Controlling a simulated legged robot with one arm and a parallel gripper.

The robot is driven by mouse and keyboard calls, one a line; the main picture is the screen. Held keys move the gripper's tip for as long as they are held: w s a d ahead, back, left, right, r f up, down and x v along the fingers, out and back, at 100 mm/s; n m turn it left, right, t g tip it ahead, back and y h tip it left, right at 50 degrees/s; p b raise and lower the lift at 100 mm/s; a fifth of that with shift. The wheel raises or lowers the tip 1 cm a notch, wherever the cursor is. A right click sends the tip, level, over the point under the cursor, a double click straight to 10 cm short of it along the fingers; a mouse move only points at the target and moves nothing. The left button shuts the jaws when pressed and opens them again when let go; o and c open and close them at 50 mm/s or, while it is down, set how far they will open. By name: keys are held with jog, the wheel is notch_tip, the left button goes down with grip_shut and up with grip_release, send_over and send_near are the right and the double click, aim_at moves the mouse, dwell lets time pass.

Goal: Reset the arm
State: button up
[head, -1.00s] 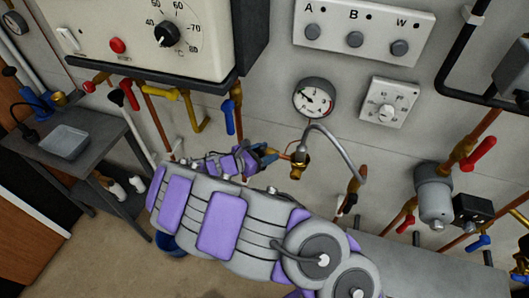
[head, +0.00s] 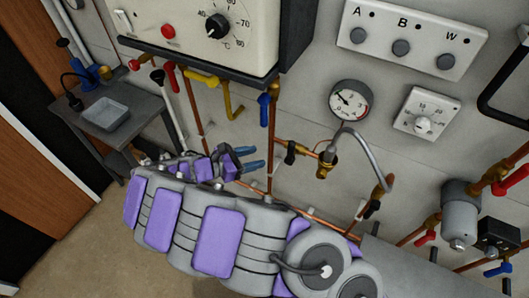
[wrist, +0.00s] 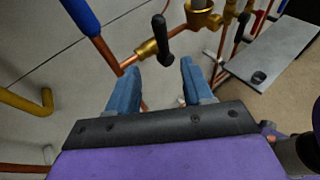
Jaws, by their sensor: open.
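My arm, grey with purple pads, stretches across the lower half of the head view. My gripper (head: 256,158) is at its far end, left of the black valve lever (head: 291,152) on the copper branch pipe. Its two blue fingers are apart and nothing is between them. In the wrist view the open fingers (wrist: 160,68) point toward the brass valve with the black lever (wrist: 163,37). The lever lies just beyond the fingertips and looks clear of them.
A boiler (head: 205,35) hangs above, with yellow (head: 228,95) and blue-handled (head: 264,105) pipes below it. A pressure gauge (head: 351,100) and thermostat (head: 426,112) are on the wall. A grey bench (head: 130,130) with a tray (head: 105,113) stands left. Open floor lies lower left.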

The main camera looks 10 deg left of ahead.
jog(key=shift+s+a+r, duration=0.15)
jog(key=shift+s+a, duration=0.2)
jog(key=shift+a, duration=0.05)
jog(key=d+r+m+g+h, duration=0.1)
jog(key=d+r+m+g, duration=0.55)
jog(key=d, duration=0.85)
jog(key=s+d+r+m+g+y+b, duration=0.1)
jog(key=s+d+r+m, duration=0.25)
jog(key=d, duration=0.25)
jog(key=s+d+r+m+g+y, duration=0.2)
jog(key=s+d+m, duration=0.2)
jog(key=d+m, duration=0.15)
jog(key=s+d+m+g+y+b, duration=0.1)
jog(key=s+d+m+y, duration=0.15)
jog(key=s, duration=0.35)
jog(key=s+d+m+g+y, duration=0.1)
jog(key=s+d+m+y, duration=0.15)
jog(key=s, duration=0.25)
jog(key=s+a+f+m+t+y+b, duration=0.1)
jog(key=s+a+m+y, duration=0.3)
jog(key=s, duration=0.7)
jog(key=shift+a+f+m+y, duration=0.35)
jog(key=shift+a+f, duration=0.15)
jog(key=shift+a, duration=0.25)
